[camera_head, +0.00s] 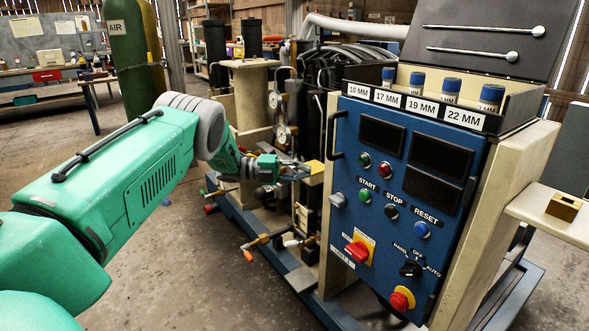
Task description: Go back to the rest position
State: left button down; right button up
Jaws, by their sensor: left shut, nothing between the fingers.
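My left arm, green with a grey joint, reaches in from the left. My left gripper (297,172) is shut and empty, in front of the compressor's pipes and gauges, left of the blue control panel (385,225). It looks close to a small yellow part (316,167); I cannot tell whether they touch. The panel carries START, STOP and RESET buttons, a red switch on a yellow plate (357,250) and a red emergency stop (401,299). My right gripper is not in view.
Sockets with blue ends (450,88) stand in a labelled tray on top of the panel. A beige shelf (545,212) with a small brass block (564,207) juts out at the right. Valve handles (250,254) stick out below the gripper.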

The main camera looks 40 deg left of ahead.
aim_at(331, 192)
pick_arm(q)
jog(key=n, duration=0.1)
jog(key=w+f+n+t, duration=0.1)
jog(key=f+n+t+y+p, duration=0.1)
jog(key=shift+w+a+n, duration=0.25)
jog(key=shift+w+n, duration=0.05)
jog(key=shift+n, duration=0.1)
jog(key=d+f+n+t+y, duration=0.1)
jog(key=n, duration=0.1)
jog(key=d+f+n+y+p, duration=0.1)
jog(key=d+f+n, duration=0.1)
jog(key=d+f+n+t+y, duration=0.1)
jog(key=n, duration=0.2)
jog(key=shift+w+d+f+t+y+p, duration=0.2)
jog(key=shift+f+t+y+p, duration=0.1)
jog(key=shift+f+y+p, duration=0.1)
jog(key=s+d+f+n+g+y+p, duration=0.35)
jog(key=s+d+f+n+y, duration=0.35)
jog(key=s+d+f+n, duration=0.45)
jog(key=s+d+n+g+y+p, duration=0.2)
jog(key=s+n+g, duration=0.4)
jog(key=s, duration=2.8)
jog(key=g+y, duration=0.1)
jog(key=g, duration=0.3)
jog(key=shift+s+d+p, duration=0.2)
jog(key=shift+s+p, duration=0.05)
jog(key=shift+p, duration=0.05)
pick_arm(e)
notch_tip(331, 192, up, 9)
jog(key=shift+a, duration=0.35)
